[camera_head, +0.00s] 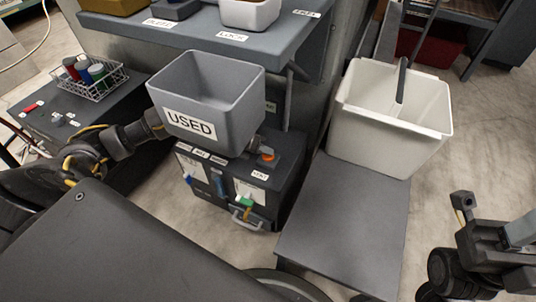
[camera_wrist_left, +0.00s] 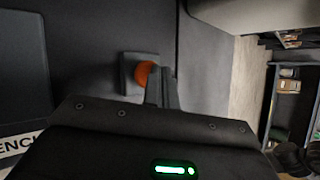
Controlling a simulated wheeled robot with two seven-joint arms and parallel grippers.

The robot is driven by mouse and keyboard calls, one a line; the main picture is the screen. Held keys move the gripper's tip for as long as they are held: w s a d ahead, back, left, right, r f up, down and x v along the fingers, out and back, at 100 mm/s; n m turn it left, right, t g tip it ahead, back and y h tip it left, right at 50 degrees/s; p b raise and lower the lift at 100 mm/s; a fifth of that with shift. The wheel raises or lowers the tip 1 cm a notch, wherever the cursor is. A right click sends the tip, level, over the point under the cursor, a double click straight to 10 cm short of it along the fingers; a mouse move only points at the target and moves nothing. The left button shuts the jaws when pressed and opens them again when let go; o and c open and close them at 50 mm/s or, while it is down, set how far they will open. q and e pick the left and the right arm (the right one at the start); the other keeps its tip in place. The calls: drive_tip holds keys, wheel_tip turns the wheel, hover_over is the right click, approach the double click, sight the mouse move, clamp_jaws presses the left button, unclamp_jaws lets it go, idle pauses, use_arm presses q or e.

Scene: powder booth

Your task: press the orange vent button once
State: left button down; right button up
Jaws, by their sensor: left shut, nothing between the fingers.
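The orange vent button (camera_head: 266,155) sits on top of a dark control box (camera_head: 288,185), beside a small white label. In the left wrist view the round orange button (camera_wrist_left: 143,73) stands on a dark square base, partly covered by my finger. My left gripper (camera_wrist_left: 160,80) is shut and empty, its tips right at the button; I cannot tell whether they touch. In the head view my left arm passes behind the grey bin, which hides most of the gripper. My right wrist and gripper (camera_head: 488,215) are at the lower right, away from the box; the finger gap is unclear.
A grey bin marked USED (camera_head: 222,85) stands above the box's back left. A wire basket (camera_head: 100,88) with coloured cylinders is at left. A grey shelf (camera_head: 195,27) crosses the back.

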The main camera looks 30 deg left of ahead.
sight(265, 156)
use_arm(q)
drive_tip(key=shift+f, duration=0.25)
idle(0.4)
drive_tip(key=shift+r+p, duration=0.7)
drive_tip(key=shift+r, duration=0.25)
wheel_tip(265, 156, up, 5)
drive_tip(key=p, duration=0.4)
idle(0.7)
